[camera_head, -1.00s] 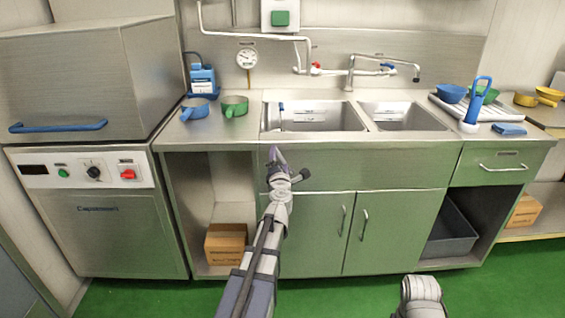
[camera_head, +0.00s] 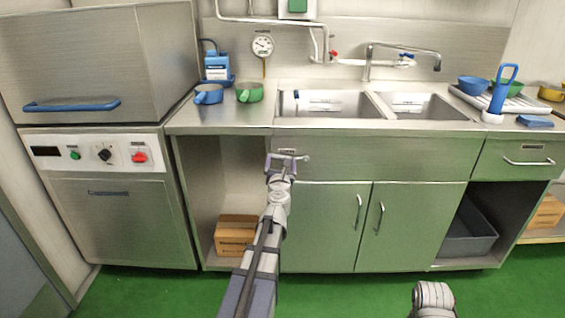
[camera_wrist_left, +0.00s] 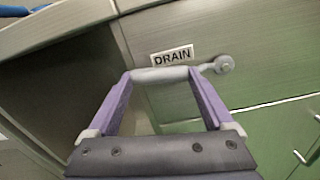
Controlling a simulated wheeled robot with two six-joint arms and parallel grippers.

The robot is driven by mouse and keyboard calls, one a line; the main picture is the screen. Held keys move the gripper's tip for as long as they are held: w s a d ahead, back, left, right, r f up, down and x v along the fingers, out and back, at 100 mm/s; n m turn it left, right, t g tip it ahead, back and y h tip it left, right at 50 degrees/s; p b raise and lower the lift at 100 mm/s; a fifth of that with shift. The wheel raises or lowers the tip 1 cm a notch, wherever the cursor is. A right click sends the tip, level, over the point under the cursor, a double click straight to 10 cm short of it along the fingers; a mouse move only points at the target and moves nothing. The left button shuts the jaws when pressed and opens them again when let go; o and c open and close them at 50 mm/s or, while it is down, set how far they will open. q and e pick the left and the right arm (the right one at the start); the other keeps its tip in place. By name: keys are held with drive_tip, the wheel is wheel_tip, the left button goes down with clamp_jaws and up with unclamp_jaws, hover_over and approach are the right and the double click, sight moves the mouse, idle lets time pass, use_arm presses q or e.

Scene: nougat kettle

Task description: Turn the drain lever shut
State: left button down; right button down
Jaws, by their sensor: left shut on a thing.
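The drain lever (camera_wrist_left: 165,75) is a grey rounded handle on the front of the sink cabinet, just below a white DRAIN label (camera_wrist_left: 172,56). It lies about level in the left wrist view, with its round pivot to the right. My left gripper (camera_wrist_left: 166,78) has its two purple fingers at the handle's two ends and is shut on it. In the head view this gripper (camera_head: 281,160) is at the cabinet front under the left sink basin. The lever shows there only small beside the fingers (camera_head: 305,158). My right gripper is out of view.
The cabinet doors (camera_head: 345,225) below are closed. An open bay with a cardboard box (camera_head: 235,234) is to the left. The sink basin (camera_head: 325,104) and counter are above. A grey bin (camera_head: 468,235) stands in the right bay. The green floor in front is clear.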

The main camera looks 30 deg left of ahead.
use_arm(q)
drive_tip(key=shift+s+f+n+b, duration=0.1)
drive_tip(key=shift+f+n+b, duration=0.55)
drive_tip(key=shift+n, duration=0.25)
drive_tip(key=shift+f, duration=0.1)
unclamp_jaws()
drive_tip(key=v, duration=0.7)
drive_tip(key=shift+s+d, duration=0.2)
drive_tip(key=shift+s, duration=0.15)
